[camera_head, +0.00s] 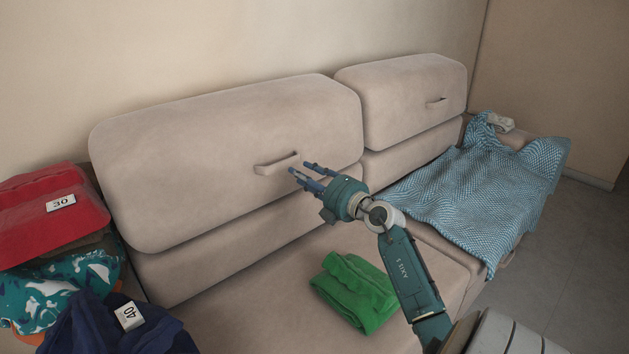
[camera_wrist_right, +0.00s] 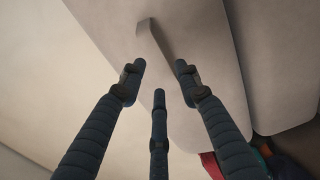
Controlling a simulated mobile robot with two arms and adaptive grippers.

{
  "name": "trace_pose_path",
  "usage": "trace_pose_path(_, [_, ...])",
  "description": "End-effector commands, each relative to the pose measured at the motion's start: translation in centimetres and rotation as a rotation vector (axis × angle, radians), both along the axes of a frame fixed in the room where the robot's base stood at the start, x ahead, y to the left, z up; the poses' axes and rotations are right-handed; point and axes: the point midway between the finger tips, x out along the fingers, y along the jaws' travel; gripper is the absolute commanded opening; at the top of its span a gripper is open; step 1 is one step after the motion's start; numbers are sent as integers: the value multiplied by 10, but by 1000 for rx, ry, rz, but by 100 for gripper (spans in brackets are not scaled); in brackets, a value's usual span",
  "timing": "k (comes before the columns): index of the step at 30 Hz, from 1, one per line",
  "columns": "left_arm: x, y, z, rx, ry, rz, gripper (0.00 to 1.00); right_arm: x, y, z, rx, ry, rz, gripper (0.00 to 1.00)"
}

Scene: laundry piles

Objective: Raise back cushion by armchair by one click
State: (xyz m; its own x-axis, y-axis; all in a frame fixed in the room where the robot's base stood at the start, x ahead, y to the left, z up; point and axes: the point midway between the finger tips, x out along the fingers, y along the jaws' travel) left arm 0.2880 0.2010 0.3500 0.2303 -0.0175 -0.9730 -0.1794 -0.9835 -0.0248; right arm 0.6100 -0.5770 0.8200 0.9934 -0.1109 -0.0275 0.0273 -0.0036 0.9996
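A sofa has two beige back cushions, a large one on the left (camera_head: 220,165) and a shorter one on the right (camera_head: 415,100). The large cushion has a fabric handle (camera_head: 275,163) on its front, also seen in the right wrist view (camera_wrist_right: 150,35). My right gripper (camera_head: 300,169) is just right of this handle in the head view. In the wrist view its fingers (camera_wrist_right: 158,73) are spread and empty, with the handle ahead of them and apart. The right cushion has its own small handle (camera_head: 436,100). No armchair shows. My left gripper is not in view.
A folded green cloth (camera_head: 354,291) lies on the seat below my right arm. A blue patterned blanket (camera_head: 475,195) drapes over the sofa's right end. Piled laundry, including a red folded piece (camera_head: 45,225) tagged 30, stands at the left. The seat's middle is otherwise bare.

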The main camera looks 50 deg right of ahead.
Motion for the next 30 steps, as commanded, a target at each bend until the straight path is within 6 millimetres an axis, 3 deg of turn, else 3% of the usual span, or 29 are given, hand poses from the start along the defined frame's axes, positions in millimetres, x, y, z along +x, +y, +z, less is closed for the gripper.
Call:
trace_pose_path(3, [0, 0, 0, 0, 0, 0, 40, -24, 4, -1, -1, 2, 1, 33])
trace_pose_path(9, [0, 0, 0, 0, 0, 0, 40, -46, 6, 2, 0, -1, 1, 33])
trace_pose_path(30, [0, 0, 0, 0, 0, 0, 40, -50, 7, 3, -1, -4, 1, 33])
